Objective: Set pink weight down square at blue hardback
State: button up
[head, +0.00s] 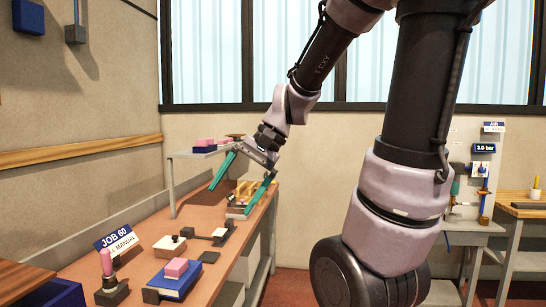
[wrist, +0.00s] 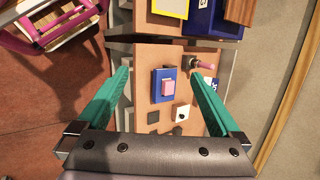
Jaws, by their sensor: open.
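The pink weight (head: 177,267) is a small pink block resting on top of the blue hardback (head: 168,286), which lies flat on the bench. In the wrist view the pink weight (wrist: 168,88) sits within the cover of the blue hardback (wrist: 158,78), looking roughly square to it and nearer its right side. My gripper (head: 231,201) is open and empty, its teal fingers spread wide. It is above the bench, farther back than the book and apart from it. In the wrist view my gripper (wrist: 159,74) has the book between its fingers in the picture, well beyond them.
A pink-handled stamp (head: 107,265) stands left of the book, with a JOB 60 sign (head: 116,240) behind. A white-topped block (head: 169,244) and a dark small block (head: 209,257) lie close by.

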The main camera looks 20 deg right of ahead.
jog(key=s+d+r+n+t+h, duration=0.2)
jog(key=s+d+r+t+h, duration=0.1)
jog(key=d+r+t, duration=0.3)
jog(key=shift+d+r+h, duration=0.8)
jog(key=shift+d+r, duration=0.05)
jog(key=shift+d, duration=0.1)
dwell(1.4)
